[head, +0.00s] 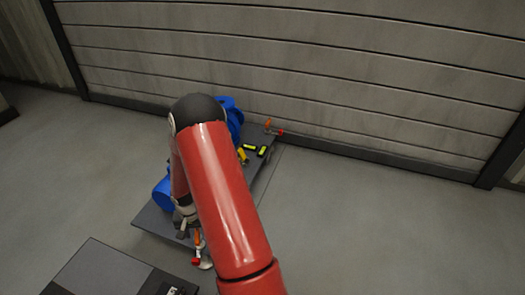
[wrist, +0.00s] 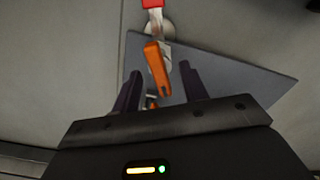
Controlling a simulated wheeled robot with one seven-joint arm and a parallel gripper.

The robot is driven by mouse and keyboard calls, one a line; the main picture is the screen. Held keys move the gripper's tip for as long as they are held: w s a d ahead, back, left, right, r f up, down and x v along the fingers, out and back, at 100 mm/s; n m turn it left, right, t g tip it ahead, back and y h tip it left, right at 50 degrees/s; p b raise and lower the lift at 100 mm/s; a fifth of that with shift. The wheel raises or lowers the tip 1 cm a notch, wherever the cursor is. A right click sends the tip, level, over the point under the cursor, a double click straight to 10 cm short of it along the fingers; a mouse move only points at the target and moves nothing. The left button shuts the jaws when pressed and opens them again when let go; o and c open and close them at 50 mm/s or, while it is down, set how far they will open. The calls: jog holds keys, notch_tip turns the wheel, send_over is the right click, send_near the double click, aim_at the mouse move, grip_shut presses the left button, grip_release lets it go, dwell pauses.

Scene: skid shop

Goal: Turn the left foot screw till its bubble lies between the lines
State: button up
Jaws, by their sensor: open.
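The near foot screw (head: 197,238) has an orange handle and stands at the near corner of the dark skid plate, above a pale round foot. In the wrist view its orange part (wrist: 157,68) shows between my two dark fingers, with a gap to each. A red-ended part (wrist: 152,4) reaches up from it to the top edge. My gripper (wrist: 162,75) is open and holds nothing. A second foot screw (head: 269,124), orange and red, stands at the far corner. Two yellow-green level vials (head: 262,151) lie on the skid; their bubbles are too small to read.
The dark skid plate (head: 150,218) carries a blue machine (head: 161,194), partly hidden behind my red arm. A yellow part (head: 242,155) sits near the vials. A panelled wall (head: 350,90) runs behind. The grey floor (head: 400,220) to the right is clear.

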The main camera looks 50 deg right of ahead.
notch_tip(320, 180, up, 7)
jog(key=p, duration=0.4)
jog(key=shift+f, duration=0.2)
jog(key=shift+a, duration=0.1)
dwell(0.5)
